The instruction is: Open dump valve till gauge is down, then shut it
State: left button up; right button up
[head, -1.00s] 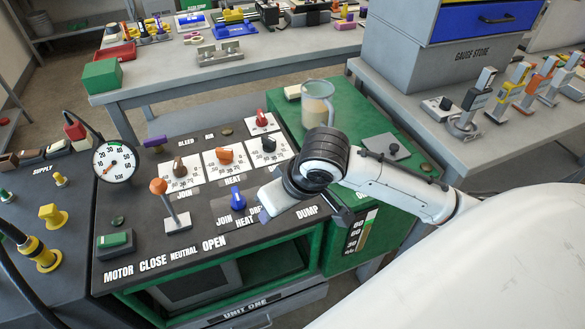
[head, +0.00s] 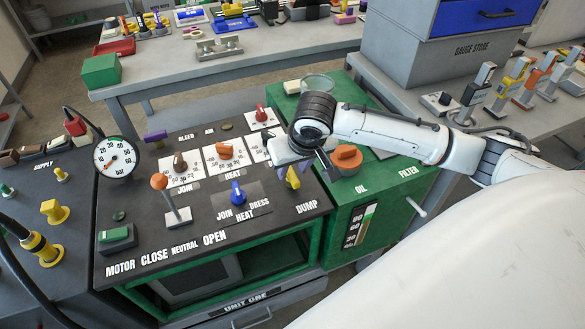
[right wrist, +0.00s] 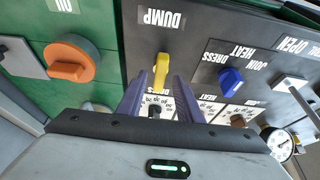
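The yellow dump valve handle (head: 293,177) sits near the DUMP label at the right end of the black panel. In the right wrist view the handle (right wrist: 161,72) stands between the fingertips of my right gripper (right wrist: 160,85). The fingers are apart, with a visible gap on each side of the handle. In the head view my right gripper (head: 302,168) reaches down over the handle and partly hides it. The round white pressure gauge (head: 115,157), marked bar, stands at the panel's left; its needle is too small to read surely. My left gripper is out of view.
An orange-knobbed lever (head: 160,182) and a blue knob (head: 237,192) stand left of the valve. An orange oil cap (head: 347,156) sits on the green tank (head: 395,195) to the right. Several dials line the panel behind.

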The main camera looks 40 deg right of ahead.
jog(key=shift+w+f, duration=0.25)
jog(key=shift+f, duration=0.35)
grip_shut()
